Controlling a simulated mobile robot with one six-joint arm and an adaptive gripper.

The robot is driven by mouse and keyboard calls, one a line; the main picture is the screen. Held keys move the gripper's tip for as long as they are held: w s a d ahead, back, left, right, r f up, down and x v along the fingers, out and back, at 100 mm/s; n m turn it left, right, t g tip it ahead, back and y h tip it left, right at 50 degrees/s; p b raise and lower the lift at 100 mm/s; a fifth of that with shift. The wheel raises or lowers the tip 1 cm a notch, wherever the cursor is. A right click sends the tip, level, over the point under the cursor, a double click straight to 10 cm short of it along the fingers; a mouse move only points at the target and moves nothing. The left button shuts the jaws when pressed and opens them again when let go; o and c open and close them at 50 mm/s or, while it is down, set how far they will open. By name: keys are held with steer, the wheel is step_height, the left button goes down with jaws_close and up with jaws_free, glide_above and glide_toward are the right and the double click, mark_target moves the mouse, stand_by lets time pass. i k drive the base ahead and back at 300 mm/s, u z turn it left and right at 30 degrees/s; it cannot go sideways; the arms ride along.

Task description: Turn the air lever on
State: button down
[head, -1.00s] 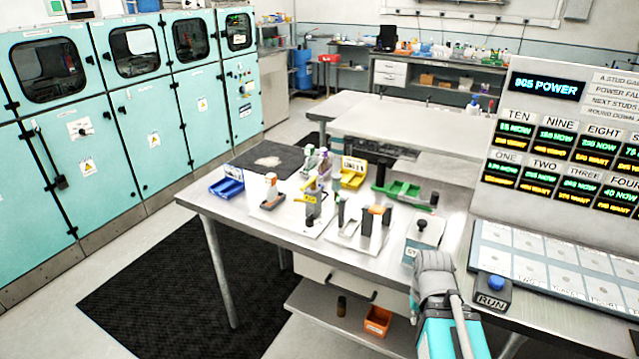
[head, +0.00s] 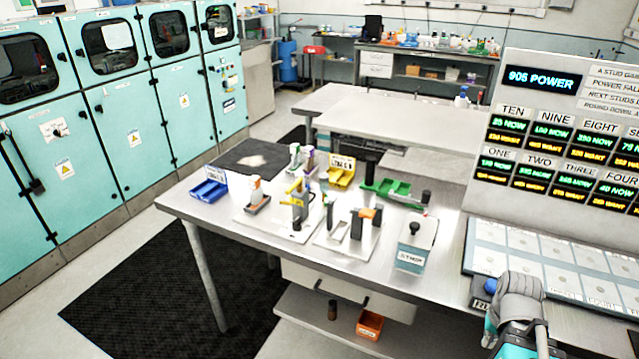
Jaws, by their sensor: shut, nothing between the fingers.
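I cannot tell for sure which part is the air lever. A yellow lever-like piece (head: 295,186) stands on a grey fixture left of the middle of the steel bench (head: 200,208); its on or off position is too small to read. A teal-fronted box (head: 411,258) with a black knob on top stands further right near the bench's front edge. My gripper's fingers do not show, and the arm touches none of the bench fixtures that I can see.
A sloped display panel (head: 560,150) rises at the right. Teal cabinets (head: 120,130) line the left wall. A dark mat (head: 150,310) covers the floor.

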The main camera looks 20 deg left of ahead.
mark_target(298, 184)
steer(key=z, duration=0.55)
steer(key=k, duration=0.9)
steer(key=u, duration=0.7)
steer(key=i, duration=0.95)
